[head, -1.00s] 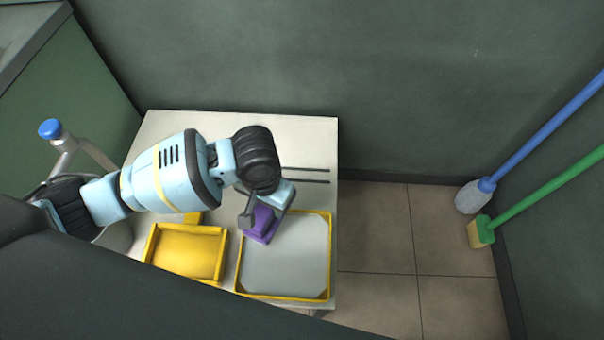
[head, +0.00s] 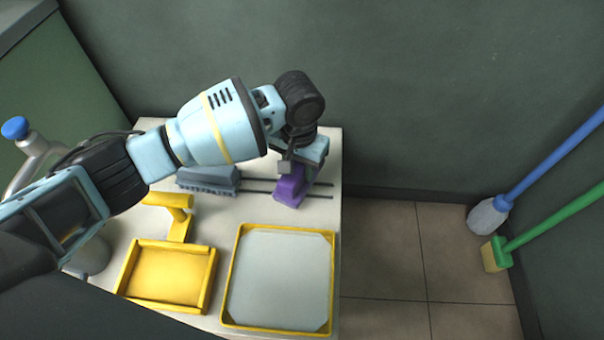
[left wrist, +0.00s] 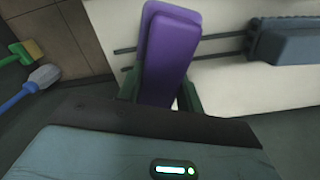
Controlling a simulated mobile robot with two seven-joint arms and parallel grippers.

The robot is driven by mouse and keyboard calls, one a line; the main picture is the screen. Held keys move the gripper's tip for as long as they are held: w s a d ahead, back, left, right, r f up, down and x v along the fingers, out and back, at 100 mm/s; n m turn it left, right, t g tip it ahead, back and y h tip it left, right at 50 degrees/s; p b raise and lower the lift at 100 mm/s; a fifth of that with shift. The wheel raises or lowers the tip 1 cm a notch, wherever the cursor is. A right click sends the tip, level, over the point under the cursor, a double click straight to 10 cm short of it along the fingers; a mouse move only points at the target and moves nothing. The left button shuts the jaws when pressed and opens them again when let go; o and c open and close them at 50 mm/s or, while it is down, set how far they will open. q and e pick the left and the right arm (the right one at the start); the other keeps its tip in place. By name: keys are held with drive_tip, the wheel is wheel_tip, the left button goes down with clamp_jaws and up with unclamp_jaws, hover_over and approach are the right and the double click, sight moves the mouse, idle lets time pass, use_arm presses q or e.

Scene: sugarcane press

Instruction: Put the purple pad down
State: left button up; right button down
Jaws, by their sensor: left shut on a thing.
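The purple pad (head: 290,187) is at the far right part of the white table, beside the two dark rails. It also shows large in the left wrist view (left wrist: 168,52), between the fingers. My left gripper (head: 297,165) is shut on the purple pad, reaching over it from the back. I cannot tell whether the pad touches the tabletop. My right gripper is not in view.
A grey-blue brush-like block (head: 208,179) sits on the rails to the left. A yellow-rimmed grey tray (head: 229,285) and a yellow tray (head: 124,272) lie in front. A blue-handled mop (head: 488,216) and green-handled broom (head: 495,254) stand at right.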

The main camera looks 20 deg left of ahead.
use_arm(q)
drive_tip(key=shift+w+r, duration=0.1)
drive_tip(key=shift+w, duration=0.2)
drive_tip(key=shift+w+f+b, duration=0.25)
drive_tip(key=shift+f+b, duration=0.1)
drive_tip(key=shift+b, duration=0.05)
wheel_tip(320, 180, down, 3)
drive_tip(key=shift+f+b, duration=0.1)
drive_tip(key=shift+b, duration=0.8)
drive_tip(key=shift+r, duration=0.2)
drive_tip(key=shift+f, duration=0.1)
drive_tip(key=shift+f, duration=0.35)
